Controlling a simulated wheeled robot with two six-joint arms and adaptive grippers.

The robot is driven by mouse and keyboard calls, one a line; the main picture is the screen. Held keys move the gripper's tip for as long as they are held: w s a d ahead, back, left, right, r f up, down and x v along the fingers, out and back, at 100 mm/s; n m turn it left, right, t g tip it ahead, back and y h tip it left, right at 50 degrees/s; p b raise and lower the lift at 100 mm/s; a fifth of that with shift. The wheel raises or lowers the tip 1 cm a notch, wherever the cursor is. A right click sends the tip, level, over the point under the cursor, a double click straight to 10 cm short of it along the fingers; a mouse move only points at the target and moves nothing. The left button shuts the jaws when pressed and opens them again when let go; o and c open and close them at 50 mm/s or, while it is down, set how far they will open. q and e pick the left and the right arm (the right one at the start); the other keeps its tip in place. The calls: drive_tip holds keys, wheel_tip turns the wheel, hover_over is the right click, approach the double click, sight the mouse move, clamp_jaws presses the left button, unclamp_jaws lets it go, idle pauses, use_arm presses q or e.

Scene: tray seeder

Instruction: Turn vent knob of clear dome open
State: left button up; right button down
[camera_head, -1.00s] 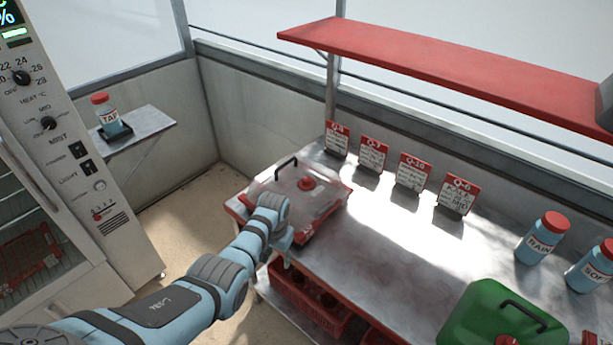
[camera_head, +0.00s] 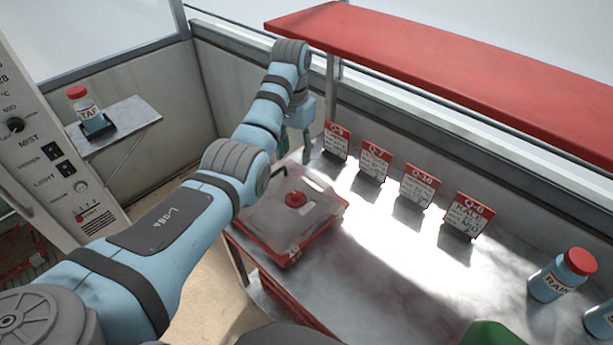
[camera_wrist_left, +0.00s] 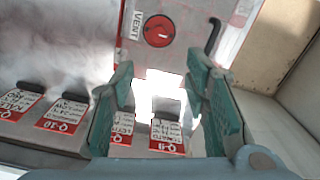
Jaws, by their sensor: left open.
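The clear dome (camera_head: 270,215) covers a red tray at the left end of the metal bench. Its round red vent knob (camera_head: 295,199) is on top, and a black handle (camera_head: 278,172) is partly hidden by my arm. In the left wrist view the red knob (camera_wrist_left: 159,31) sits beside a label reading VENT, with the black handle to its right. My left gripper (camera_head: 295,148) is past the far side of the dome, apart from the knob. Its two green fingers (camera_wrist_left: 160,100) are spread and empty in the wrist view. My right gripper is not in view.
Several red-topped label cards (camera_head: 375,158) stand along the back of the bench near my left gripper. A red shelf (camera_head: 440,75) hangs above. A RAIN bottle (camera_head: 555,278) stands at the right. The bench's middle (camera_head: 400,250) is clear.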

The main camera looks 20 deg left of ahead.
use_arm(q)
hover_over(296, 193)
drive_tip(key=f, duration=0.6)
drive_tip(key=shift+s+b, duration=0.35)
drive_tip(key=shift+s, duration=0.05)
drive_tip(key=f, duration=0.2)
drive_tip(key=f+b, duration=0.1)
drive_tip(key=f, duration=0.2)
drive_tip(key=f+b, duration=0.1)
drive_tip(key=f, duration=0.2)
drive_tip(key=shift+w, duration=0.4)
drive_tip(key=shift+r, duration=0.1)
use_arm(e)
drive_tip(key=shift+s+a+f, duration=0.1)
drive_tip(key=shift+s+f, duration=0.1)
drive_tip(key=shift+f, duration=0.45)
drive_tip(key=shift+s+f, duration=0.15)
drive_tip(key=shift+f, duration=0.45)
use_arm(q)
drive_tip(key=shift+s, duration=0.1)
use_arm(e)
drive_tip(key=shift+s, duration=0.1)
use_arm(q)
clamp_jaws()
